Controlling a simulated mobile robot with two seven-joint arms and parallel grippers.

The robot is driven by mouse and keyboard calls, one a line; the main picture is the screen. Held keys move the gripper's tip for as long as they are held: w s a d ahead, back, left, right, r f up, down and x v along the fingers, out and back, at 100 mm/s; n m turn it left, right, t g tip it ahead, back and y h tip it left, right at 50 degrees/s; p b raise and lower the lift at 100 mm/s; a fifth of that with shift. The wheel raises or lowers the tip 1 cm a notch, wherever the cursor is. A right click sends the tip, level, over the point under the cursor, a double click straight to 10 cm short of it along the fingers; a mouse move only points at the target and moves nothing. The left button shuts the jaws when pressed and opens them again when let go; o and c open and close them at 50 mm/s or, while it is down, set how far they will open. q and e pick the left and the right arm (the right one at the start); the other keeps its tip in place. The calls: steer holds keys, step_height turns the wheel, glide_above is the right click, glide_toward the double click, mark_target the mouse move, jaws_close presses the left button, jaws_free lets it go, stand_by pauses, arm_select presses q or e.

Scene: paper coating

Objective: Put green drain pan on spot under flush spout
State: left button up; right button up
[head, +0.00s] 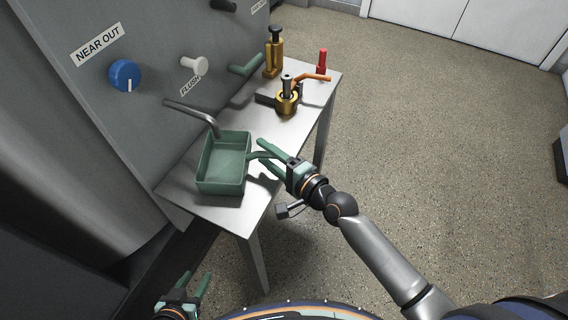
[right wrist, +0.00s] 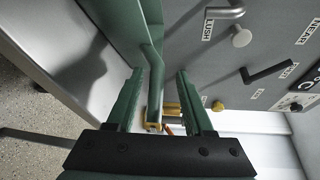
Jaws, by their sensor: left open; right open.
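The green drain pan (head: 223,165) sits upright on the narrow metal table. The grey flush spout (head: 190,112) reaches from the panel, and its tip is over or just behind the pan's back rim; I cannot tell exactly which. My right gripper (head: 257,149) is open at the pan's right side. In the right wrist view, the pan's handle (right wrist: 152,85) runs between its two open fingers. I cannot tell whether they touch it. My left gripper (head: 197,277) is open and empty at the bottom, off the table. The table spot below the pan is hidden.
The grey panel carries a blue knob (head: 125,75) marked NEAR OUT and a white knob (head: 194,66) marked FLUSH. A brass cup (head: 287,102), an orange-handled tool (head: 313,78), a brass device (head: 274,52) and a red item (head: 321,61) stand farther along the table (head: 240,212).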

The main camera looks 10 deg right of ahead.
steer(key=v, duration=1.2)
steer(key=s+d+f+n+g+h, duration=0.2)
steer(key=s+d+f+n+h, duration=0.1)
steer(key=s+f+n, duration=0.2)
steer(key=s+d+f+n+g+h, duration=0.2)
steer(key=s+f+n, duration=0.4)
steer(key=f+n, duration=0.4)
step_height(320, 180, down, 4)
steer(key=shift+d+r+h, duration=0.15)
steer(key=shift+d+h, duration=0.35)
steer(key=shift+h, duration=0.4)
steer(key=shift+w+a, duration=0.1)
steer(key=shift+c, duration=0.2)
